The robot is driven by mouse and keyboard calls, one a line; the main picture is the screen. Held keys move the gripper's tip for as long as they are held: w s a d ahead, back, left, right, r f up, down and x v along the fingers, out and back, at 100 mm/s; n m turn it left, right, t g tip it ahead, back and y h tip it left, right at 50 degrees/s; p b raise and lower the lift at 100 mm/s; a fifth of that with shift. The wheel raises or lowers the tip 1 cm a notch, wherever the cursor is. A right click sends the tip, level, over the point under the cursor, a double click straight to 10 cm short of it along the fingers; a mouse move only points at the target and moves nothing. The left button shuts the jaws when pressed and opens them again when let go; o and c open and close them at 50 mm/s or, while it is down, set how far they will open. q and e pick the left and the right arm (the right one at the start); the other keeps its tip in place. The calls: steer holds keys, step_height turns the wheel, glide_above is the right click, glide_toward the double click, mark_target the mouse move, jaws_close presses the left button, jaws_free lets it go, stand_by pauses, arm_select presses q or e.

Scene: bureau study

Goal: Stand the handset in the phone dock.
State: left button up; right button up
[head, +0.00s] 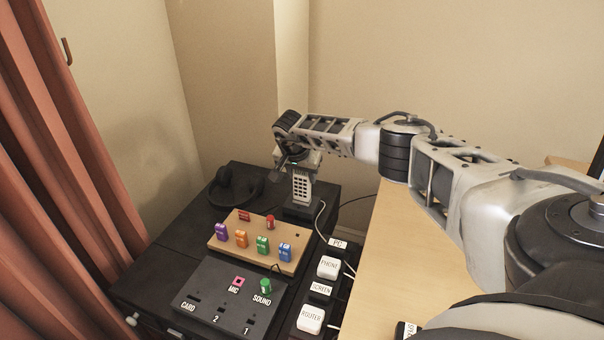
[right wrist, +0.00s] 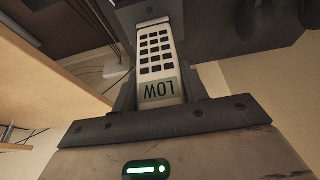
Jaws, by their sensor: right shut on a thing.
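The handset (head: 303,187) is white with a dark keypad and stands about upright at the back of the dark cabinet top. In the right wrist view the handset (right wrist: 156,52) shows its keys and a screen reading "LOW". My right gripper (head: 296,162) is shut on its upper part, a finger on either side. The phone dock (head: 298,212) is a dark block directly under the handset. The handset's lower end meets the dock in the picture; I cannot tell whether it is fully seated. My left gripper is not in view.
Black headphones (head: 236,187) lie left of the dock. A wooden board (head: 225,245) with coloured plugs and a black socket panel (head: 215,310) are in front. A power strip with labelled plugs (head: 328,267) runs beside the wooden desk (head: 385,260). A red curtain (head: 60,170) hangs left.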

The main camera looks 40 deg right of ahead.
steer(key=shift+f+b, duration=0.35)
steer(key=shift+f, duration=0.1)
stand_by(0.5)
steer(key=o, duration=1)
steer(key=p+v, duration=0.1)
steer(key=v, duration=1.5)
steer(key=shift+s, duration=0.1)
